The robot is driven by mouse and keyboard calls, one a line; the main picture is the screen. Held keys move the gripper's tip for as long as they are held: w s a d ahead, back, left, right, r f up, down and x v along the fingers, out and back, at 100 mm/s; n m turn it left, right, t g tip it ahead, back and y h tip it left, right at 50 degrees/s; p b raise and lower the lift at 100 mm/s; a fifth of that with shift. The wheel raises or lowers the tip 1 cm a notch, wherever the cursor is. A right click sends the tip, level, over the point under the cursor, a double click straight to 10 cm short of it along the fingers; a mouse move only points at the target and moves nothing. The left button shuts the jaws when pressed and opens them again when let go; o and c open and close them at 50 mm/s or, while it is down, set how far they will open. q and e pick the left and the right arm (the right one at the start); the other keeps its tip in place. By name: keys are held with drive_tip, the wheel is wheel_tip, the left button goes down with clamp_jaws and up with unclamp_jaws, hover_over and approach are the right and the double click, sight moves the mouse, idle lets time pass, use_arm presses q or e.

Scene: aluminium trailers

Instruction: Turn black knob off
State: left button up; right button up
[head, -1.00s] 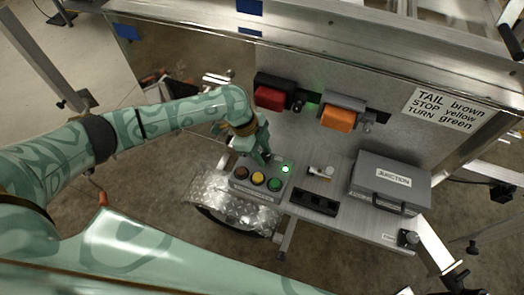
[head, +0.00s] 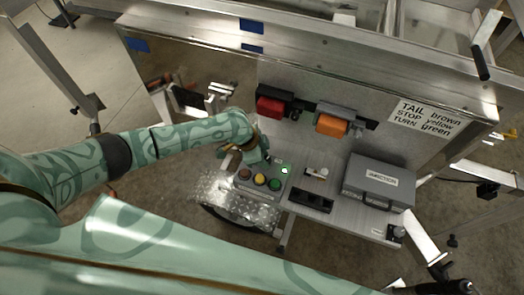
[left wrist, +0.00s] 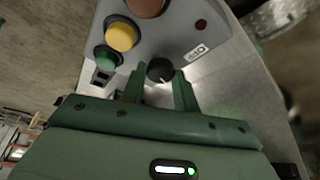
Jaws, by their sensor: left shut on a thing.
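A grey control box (head: 243,190) sits on the left end of the metal shelf. It carries a brown, a yellow (head: 260,179) and a green button, and a lit green lamp (head: 284,170). The black knob (left wrist: 160,70) with a white pointer mark is on the box in the left wrist view; my gripper hides it in the head view. My left gripper (left wrist: 158,90) is shut on the black knob, one finger on each side. It reaches the box from behind in the head view (head: 257,158). My right gripper is not in view.
Red (head: 270,106) and orange (head: 332,125) lamps are mounted on the panel behind the box. A grey junction case (head: 379,183), a black socket block (head: 311,201) and a small white-topped switch (head: 317,173) are on the shelf to the right.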

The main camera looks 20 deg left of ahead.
use_arm(q)
drive_tip(key=n+p, duration=0.2)
drive_tip(key=n+t+y+p, duration=0.1)
drive_tip(key=n+p, duration=0.1)
drive_tip(key=p, duration=0.1)
drive_tip(key=n+p, duration=0.2)
drive_tip(key=shift+s+d+r+n+t+y+p, duration=0.25)
drive_tip(key=shift+n+t+y+p, duration=0.05)
drive_tip(key=shift+t, duration=0.1)
drive_tip(key=shift+d+n+y+p, duration=0.1)
drive_tip(key=shift+n+y+p, duration=0.2)
drive_tip(key=shift+n+p, duration=0.5)
drive_tip(key=shift+s+d+f+n+t+y+p, duration=0.15)
drive_tip(key=shift+n+y+p, duration=0.1)
drive_tip(key=shift+n, duration=0.35)
drive_tip(key=shift+w+a+n+t+y+p, duration=0.15)
drive_tip(key=shift+n+p, duration=0.1)
drive_tip(key=shift+n, duration=0.35)
drive_tip(key=shift+d+f+n+y+p, duration=0.1)
drive_tip(key=shift+n+y+p, duration=0.25)
drive_tip(key=shift+n, duration=0.75)
drive_tip(key=o, duration=1)
